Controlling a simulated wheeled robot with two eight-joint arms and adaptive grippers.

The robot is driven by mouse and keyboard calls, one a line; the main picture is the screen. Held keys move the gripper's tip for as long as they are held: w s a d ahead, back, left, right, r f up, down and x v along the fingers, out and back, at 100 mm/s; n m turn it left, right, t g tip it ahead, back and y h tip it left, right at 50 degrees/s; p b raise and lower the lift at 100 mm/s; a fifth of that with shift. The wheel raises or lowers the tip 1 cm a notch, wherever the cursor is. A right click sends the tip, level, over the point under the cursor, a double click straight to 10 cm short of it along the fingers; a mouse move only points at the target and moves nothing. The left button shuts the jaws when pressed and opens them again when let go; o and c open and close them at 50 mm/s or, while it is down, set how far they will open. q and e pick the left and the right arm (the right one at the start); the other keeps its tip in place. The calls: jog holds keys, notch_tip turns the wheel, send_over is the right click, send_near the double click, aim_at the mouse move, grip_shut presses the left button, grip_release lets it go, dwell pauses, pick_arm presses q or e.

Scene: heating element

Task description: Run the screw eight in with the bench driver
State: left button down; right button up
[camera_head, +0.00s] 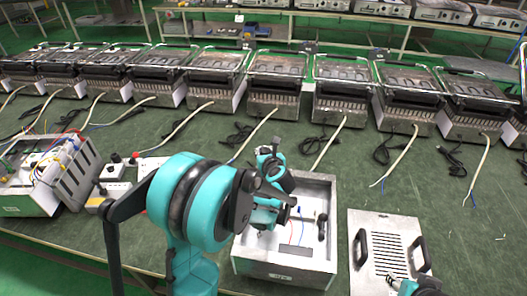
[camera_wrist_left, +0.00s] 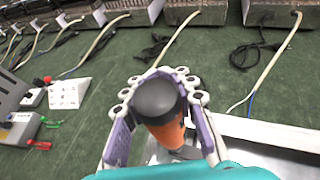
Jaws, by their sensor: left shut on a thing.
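The bench driver (camera_wrist_left: 160,102), with a dark grey rounded end and an orange body, sits between the fingers of my left gripper (camera_wrist_left: 158,85) in the left wrist view. The gripper is shut on it. In the head view my left gripper (camera_head: 287,208) is over the left part of an open metal housing (camera_head: 285,268); the arm hides part of that housing. Wires and small dark parts show inside the housing. Screw eight cannot be made out. A teal part of my right arm, likely the right gripper (camera_head: 408,285), shows at the bottom edge over a slotted panel; its fingers are unclear.
The slotted metal panel (camera_head: 372,236) with two black handles lies right of the housing. An opened unit (camera_head: 72,180) with wires stands at the far left, near a white socket box (camera_head: 150,166). A row of heater units (camera_head: 275,85) lines the bench's back.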

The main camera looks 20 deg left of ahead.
pick_arm(q)
jog(key=shift+f+b, duration=0.75)
dwell(1.4)
notch_tip(320, 180, up, 5)
jog(key=p, duration=0.4)
dwell(0.5)
